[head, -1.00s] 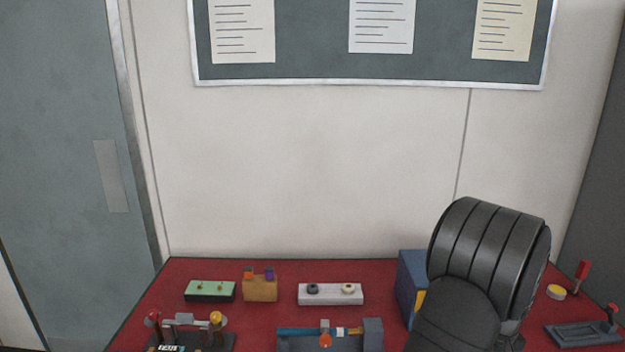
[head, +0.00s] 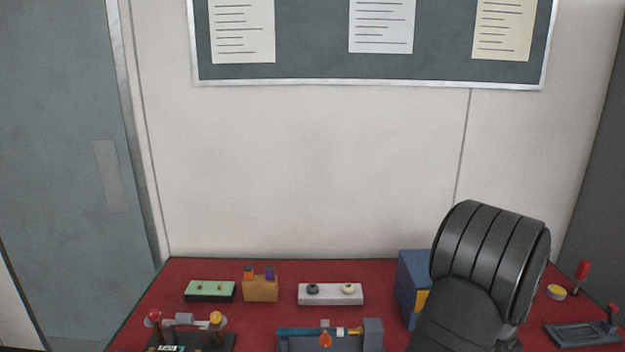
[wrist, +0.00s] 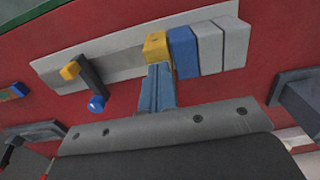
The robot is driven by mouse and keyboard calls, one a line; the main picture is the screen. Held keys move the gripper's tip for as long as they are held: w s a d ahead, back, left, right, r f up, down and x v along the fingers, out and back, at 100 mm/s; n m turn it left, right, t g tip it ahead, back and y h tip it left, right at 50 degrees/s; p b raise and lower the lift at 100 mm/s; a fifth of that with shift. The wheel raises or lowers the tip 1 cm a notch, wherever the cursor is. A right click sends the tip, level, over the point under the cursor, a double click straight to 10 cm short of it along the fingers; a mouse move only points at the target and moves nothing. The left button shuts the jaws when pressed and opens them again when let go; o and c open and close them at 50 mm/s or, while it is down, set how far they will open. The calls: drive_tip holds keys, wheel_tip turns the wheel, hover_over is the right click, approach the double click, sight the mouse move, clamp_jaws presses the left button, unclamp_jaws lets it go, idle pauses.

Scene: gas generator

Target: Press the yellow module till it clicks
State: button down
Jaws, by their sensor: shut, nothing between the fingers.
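In the wrist view the yellow module (wrist: 155,46) is a small block at the left end of a row, beside a blue block (wrist: 183,51) and grey blocks (wrist: 211,48). The row sits at a long grey plate (wrist: 118,64). My gripper (wrist: 159,68) is shut and empty, its blue-grey fingers pointing at the yellow module. The fingertips overlap its lower edge in the picture; I cannot tell whether they touch it. In the head view my dark arm hides the fingers and probably the row. A yellow patch (head: 422,301) shows there beside a blue box (head: 408,274).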

drive_tip(key=shift+r, duration=3.5)
drive_tip(key=shift+f, duration=0.1)
wheel_tip(320, 180, down, 7)
drive_tip(key=shift+r, duration=0.35)
